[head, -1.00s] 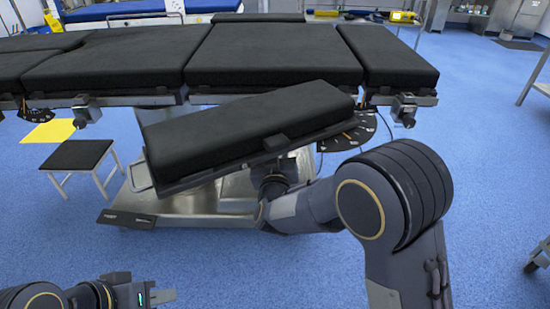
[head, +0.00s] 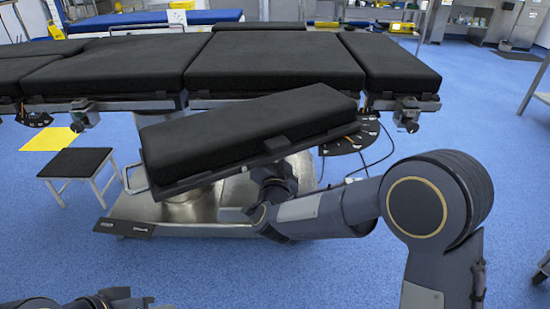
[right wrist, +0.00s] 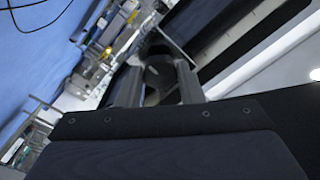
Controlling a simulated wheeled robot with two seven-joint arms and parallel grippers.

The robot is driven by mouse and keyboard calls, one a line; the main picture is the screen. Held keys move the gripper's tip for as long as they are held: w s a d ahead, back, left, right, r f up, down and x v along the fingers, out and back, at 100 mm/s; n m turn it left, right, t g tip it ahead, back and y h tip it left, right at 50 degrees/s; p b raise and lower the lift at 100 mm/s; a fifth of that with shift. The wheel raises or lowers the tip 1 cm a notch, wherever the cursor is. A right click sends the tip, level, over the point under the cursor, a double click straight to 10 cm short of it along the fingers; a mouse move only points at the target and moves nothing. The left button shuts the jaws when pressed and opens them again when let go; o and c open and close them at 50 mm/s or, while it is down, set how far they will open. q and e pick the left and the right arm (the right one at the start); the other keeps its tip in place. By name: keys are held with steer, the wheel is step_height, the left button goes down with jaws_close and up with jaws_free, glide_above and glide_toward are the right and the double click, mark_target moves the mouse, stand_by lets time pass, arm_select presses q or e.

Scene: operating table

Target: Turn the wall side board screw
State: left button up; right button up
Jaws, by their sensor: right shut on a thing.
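The side board (head: 245,130) is a black padded slab hanging tilted at the near side of the operating table (head: 270,65), its right end higher. My right arm reaches under the board's lower edge, and its gripper is mostly hidden there in the head view. In the right wrist view my right gripper (right wrist: 158,88) has its two grey fingers on either side of a dark rounded screw knob (right wrist: 160,72), shut on it. The knob's details are too dark to read. My left gripper (head: 150,301) is at the bottom left edge, partly cut off, away from the board.
The table's metal base (head: 200,212) stands below the board. A small black-topped stool (head: 75,162) is at the left, near a yellow floor mat (head: 48,139). A black dial plate (head: 350,137) and cables are right of the board. Blue floor is open in front.

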steer(key=shift+m, duration=1.7)
steer(key=o, duration=1)
steer(key=shift+s, duration=0.1)
steer(key=s+p, duration=0.2)
steer(key=s, duration=0.5)
steer(key=shift+s, duration=0.35)
